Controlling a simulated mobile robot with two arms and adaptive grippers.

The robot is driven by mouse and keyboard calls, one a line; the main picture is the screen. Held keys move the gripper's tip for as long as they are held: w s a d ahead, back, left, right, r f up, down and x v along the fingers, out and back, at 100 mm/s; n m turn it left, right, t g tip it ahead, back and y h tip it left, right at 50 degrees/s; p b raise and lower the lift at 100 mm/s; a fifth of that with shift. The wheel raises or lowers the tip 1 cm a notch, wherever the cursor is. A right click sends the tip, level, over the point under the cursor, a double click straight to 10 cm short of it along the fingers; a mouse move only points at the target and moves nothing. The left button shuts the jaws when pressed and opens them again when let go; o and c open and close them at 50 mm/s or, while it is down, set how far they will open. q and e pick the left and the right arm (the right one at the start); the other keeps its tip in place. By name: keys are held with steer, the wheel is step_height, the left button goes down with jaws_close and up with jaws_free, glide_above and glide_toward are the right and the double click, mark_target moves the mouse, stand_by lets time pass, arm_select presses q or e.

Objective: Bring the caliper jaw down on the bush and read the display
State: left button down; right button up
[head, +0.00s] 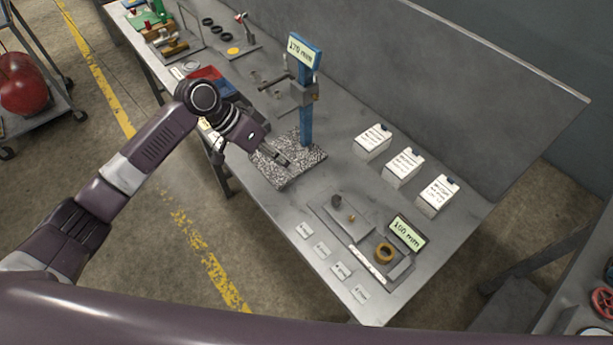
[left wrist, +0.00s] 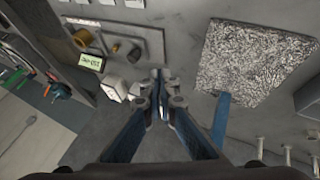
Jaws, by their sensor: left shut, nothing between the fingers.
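My left gripper (head: 282,160) is shut and empty, over the speckled plate (head: 270,178) in the head view. In the left wrist view its fingertips (left wrist: 160,76) are together, beside the plate (left wrist: 254,62). A blue column (head: 306,122) stands at the plate's back, with a grey carriage partway up and a display (head: 301,50) reading 170 mm. A brass-coloured ring, likely the bush (head: 384,252), sits at the front right beside a flat device whose display (head: 408,233) reads 100 mm. The ring also shows in the left wrist view (left wrist: 83,38). Which part is the caliper jaw is unclear.
Three white labelled boxes (head: 403,167) stand along the back of the grey bench. Several small cards (head: 322,250) lie at the front edge. A grey panel backs the bench.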

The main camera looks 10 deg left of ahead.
arm_select(q)
steer(key=p, duration=0.2)
glide_toward(322, 201)
steer(key=w+d, duration=0.1)
steer(key=w+d+f, duration=0.1)
steer(key=shift+w+d+f, duration=0.1)
steer(key=shift+w+f, duration=0.2)
steer(key=shift+f, duration=0.05)
steer(key=d, duration=0.1)
steer(key=s+d+p, duration=0.1)
steer(key=d+p, duration=0.1)
steer(key=shift+s+f, duration=0.2)
steer(key=shift+s, duration=0.1)
steer(key=shift+s+d+f+p, duration=0.1)
steer(key=shift+s+d+p, duration=0.2)
steer(key=shift+f, duration=0.1)
